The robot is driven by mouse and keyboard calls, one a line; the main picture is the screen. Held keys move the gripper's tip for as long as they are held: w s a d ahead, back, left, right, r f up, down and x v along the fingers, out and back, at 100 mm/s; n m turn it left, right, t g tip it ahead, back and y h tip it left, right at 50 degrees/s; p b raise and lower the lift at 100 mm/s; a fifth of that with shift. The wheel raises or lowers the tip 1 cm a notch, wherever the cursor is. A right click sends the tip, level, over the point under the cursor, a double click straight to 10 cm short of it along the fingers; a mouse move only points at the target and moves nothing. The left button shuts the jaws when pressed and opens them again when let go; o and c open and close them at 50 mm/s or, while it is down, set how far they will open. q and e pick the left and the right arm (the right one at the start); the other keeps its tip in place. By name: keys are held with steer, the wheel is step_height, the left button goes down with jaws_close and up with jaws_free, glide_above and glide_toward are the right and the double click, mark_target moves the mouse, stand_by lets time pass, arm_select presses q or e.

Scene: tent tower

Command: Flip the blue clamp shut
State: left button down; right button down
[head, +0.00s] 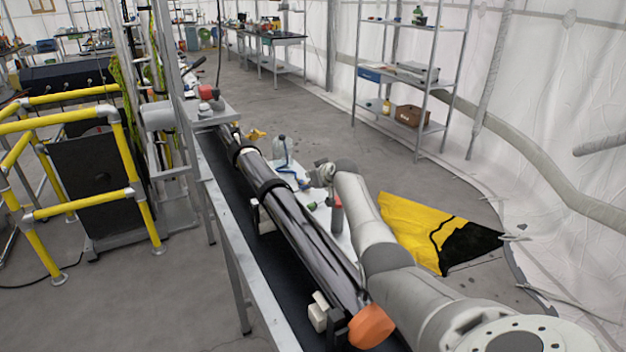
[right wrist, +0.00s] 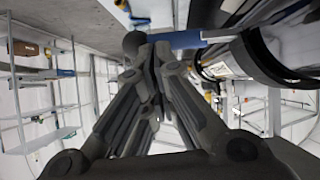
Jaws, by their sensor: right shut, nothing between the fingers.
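The blue clamp shows in the right wrist view as a blue bar (right wrist: 182,40) lying crosswise just beyond my fingertips, beside a dark cylinder. In the head view a thin blue curved piece (head: 286,154) stands beside the long tube; I cannot tell if it is the same clamp. My right gripper (right wrist: 150,48) is shut and empty, its tips close to the blue bar; I cannot tell if they touch. In the head view the right gripper (head: 316,174) is small and partly hidden by its own wrist. My left gripper is not in view.
A long dark tube (head: 300,225) with an orange end (head: 371,326) lies along a narrow bench (head: 243,235). Yellow railings (head: 70,210) stand left. A yellow and black sheet (head: 410,220) lies right of my arm. Metal shelves (head: 418,130) stand at the back right.

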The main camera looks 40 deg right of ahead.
step_height(320, 180, up, 10)
stand_by(0.6)
stand_by(0.5)
